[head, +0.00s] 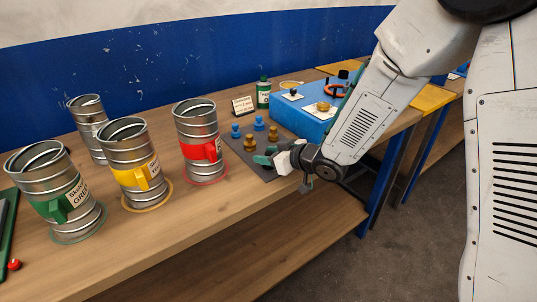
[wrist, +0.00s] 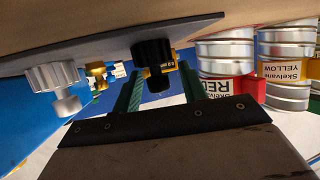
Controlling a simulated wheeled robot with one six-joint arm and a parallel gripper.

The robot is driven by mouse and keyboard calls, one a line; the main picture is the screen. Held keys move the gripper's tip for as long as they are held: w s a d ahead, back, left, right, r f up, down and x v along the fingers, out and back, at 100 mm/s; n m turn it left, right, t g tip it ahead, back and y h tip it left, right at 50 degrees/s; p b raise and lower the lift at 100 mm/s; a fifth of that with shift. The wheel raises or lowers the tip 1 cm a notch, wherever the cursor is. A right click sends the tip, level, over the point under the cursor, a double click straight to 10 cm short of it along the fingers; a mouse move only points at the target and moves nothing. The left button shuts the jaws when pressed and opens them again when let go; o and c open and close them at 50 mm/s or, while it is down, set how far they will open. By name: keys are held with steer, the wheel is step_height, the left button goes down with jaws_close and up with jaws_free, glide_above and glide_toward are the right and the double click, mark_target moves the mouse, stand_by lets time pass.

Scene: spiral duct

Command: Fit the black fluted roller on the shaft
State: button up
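In the wrist view, which shows the bench upside down, a black fluted roller (wrist: 153,52) stands on the dark mat with its narrower end pointing away from the mat. My gripper (wrist: 159,72) has its two green fingers on either side of the roller, near their tips. The fingers look spread, and I cannot tell whether they touch it. In the head view my gripper (head: 264,157) is low over the front edge of the mat (head: 238,141); the black roller is not distinguishable there. I cannot pick out the shaft; the blue box (head: 305,118) carries several fittings.
A grey fluted piece (wrist: 52,80) stands beside the roller in the wrist view. Blue pieces (head: 236,131) and brass pieces (head: 249,143) stand on the mat. Metal cans, including a red-labelled one (head: 200,140), stand left. A green bottle (head: 264,92) and small sign (head: 242,106) are behind.

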steer(key=shift+r, duration=0.25)
steer(key=s+d+r+m+h, duration=0.2)
steer(key=s+d+r+h, duration=0.15)
steer(key=d, duration=0.45)
steer(key=s+d+r+m+h, duration=0.2)
steer(key=s+d+r+h, duration=0.15)
steer(key=d, duration=0.45)
steer(key=s+d+r+m+h, duration=0.2)
steer(key=s+d+r+h, duration=0.15)
steer(key=d, duration=0.45)
steer(key=s+r+m+g, duration=0.2)
steer(key=s+g, duration=0.2)
steer(key=s, duration=0.8)
steer(key=s+d+r+m+g, duration=0.1)
steer(key=s+r+g, duration=0.1)
steer(key=s, duration=1)
steer(key=shift+s+d+m+g, duration=0.15)
steer(key=shift+s+m+g, duration=0.2)
steer(key=shift+g, duration=0.55)
steer(key=shift+o, duration=0.6)
steer(key=shift+w+r, duration=0.1)
